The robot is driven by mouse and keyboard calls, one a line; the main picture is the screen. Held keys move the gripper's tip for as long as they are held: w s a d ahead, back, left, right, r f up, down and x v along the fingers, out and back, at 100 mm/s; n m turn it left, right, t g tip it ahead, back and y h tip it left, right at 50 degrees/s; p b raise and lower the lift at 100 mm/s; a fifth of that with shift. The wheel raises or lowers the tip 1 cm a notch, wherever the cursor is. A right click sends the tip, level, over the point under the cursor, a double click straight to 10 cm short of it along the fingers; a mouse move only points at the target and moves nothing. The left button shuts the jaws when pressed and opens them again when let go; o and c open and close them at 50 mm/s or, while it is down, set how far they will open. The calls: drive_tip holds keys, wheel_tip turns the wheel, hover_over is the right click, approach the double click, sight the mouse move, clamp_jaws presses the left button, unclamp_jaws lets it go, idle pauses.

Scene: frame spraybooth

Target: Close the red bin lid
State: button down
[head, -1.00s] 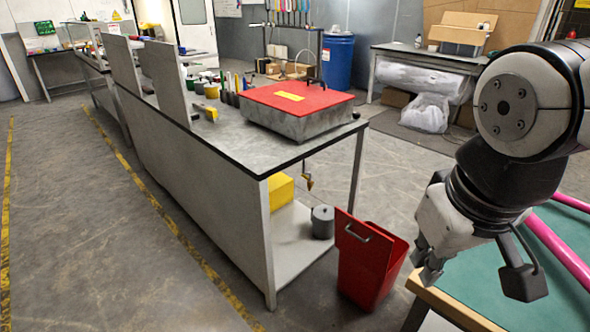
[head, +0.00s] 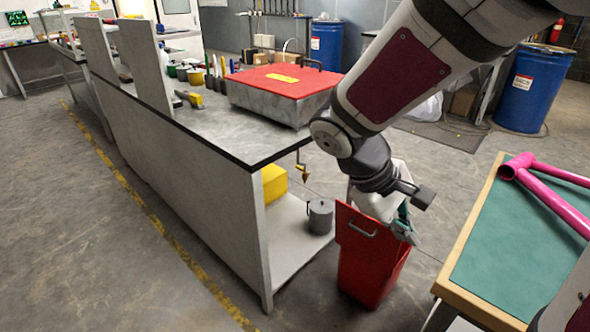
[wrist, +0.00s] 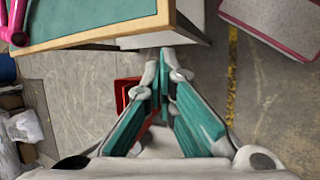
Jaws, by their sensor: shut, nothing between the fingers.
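The red bin (head: 388,283) stands on the floor between the grey bench and the green-topped table. Its red lid (head: 352,238), with a metal handle, stands up steeply at the bin's left side, rising above the rim. My gripper (head: 411,236) is beside the bin's upper right edge, pointing down, with its fingers closed and empty. I cannot tell if it touches the bin. In the wrist view my gripper's teal-padded fingers (wrist: 162,80) partly cover the red bin (wrist: 121,88). The bin's opening is mostly hidden by the lid and my gripper.
The green-topped table (head: 515,240) with a pink frame (head: 545,200) is close on the right. The grey bench (head: 200,190) on the left carries a metal box with a red top (head: 285,80). A grey pot (head: 320,216) sits on its lower shelf. Floor is clear in front.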

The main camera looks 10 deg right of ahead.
drive_tip(key=w+f+n+t+h+b, duration=0.4)
drive_tip(key=w+f+n, duration=0.35)
drive_tip(key=f, duration=0.55)
drive_tip(key=w+a+f+n+t+h+b, duration=0.1)
drive_tip(key=w+f+n+t+b, duration=0.2)
drive_tip(key=w+f+n+b, duration=0.65)
drive_tip(key=w+f+n+t+h+b, duration=0.1)
drive_tip(key=w+f+n+t+h, duration=0.45)
drive_tip(key=f, duration=0.95)
drive_tip(key=w+d+f+m+g+y+b, duration=0.1)
drive_tip(key=w+d+m+y+b, duration=0.1)
drive_tip(key=w+d, duration=0.7)
drive_tip(key=shift+d+m+b, duration=0.45)
drive_tip(key=shift+d+b, duration=0.15)
drive_tip(key=shift+d, duration=0.5)
drive_tip(key=shift+g+y, duration=0.25)
drive_tip(key=shift+g, duration=0.1)
